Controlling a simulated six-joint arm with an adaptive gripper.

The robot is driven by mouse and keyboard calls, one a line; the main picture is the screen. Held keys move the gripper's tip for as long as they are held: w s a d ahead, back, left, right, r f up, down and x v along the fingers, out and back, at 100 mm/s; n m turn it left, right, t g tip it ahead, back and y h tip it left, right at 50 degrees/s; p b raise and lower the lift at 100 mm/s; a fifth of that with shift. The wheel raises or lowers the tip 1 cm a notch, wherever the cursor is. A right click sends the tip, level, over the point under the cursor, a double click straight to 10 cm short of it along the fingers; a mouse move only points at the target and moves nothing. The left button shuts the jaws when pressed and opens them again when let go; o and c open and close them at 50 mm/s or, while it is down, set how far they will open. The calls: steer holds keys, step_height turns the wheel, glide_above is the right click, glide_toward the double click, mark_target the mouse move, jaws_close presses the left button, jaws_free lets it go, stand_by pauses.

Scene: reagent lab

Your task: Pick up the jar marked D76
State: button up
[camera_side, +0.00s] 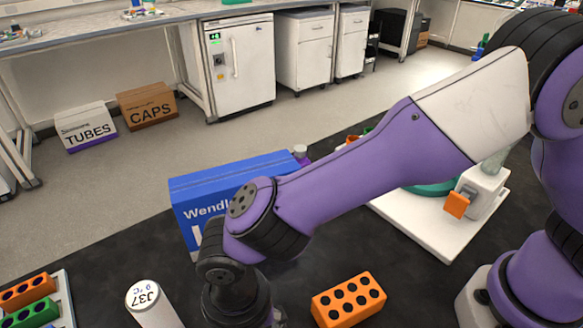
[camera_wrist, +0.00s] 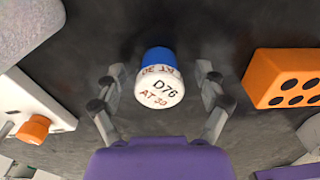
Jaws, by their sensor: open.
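The jar marked D76 (camera_wrist: 159,88) shows in the wrist view, with a white, labelled face toward the camera and a blue part behind it. It lies between the two fingers of my gripper (camera_wrist: 157,72), which are spread apart with dark gaps on both sides of the jar. How far the fingertips are from the jar in depth is hard to tell. In the side view my wrist (camera_side: 235,290) points down at the bottom edge. The fingers are cut off there, and the D76 jar is not visible.
A white jar marked J37 (camera_side: 150,303) stands left of my wrist. An orange block with holes (camera_side: 348,300) lies to the right. A blue box (camera_side: 190,187) stands behind my arm. A white device with an orange knob (camera_side: 456,205) is farther right. Orange and green racks (camera_side: 30,312) are far left.

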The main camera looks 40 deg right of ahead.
steer(key=c, duration=1.2)
steer(key=shift+c, duration=0.2)
steer(key=shift+r, duration=0.1)
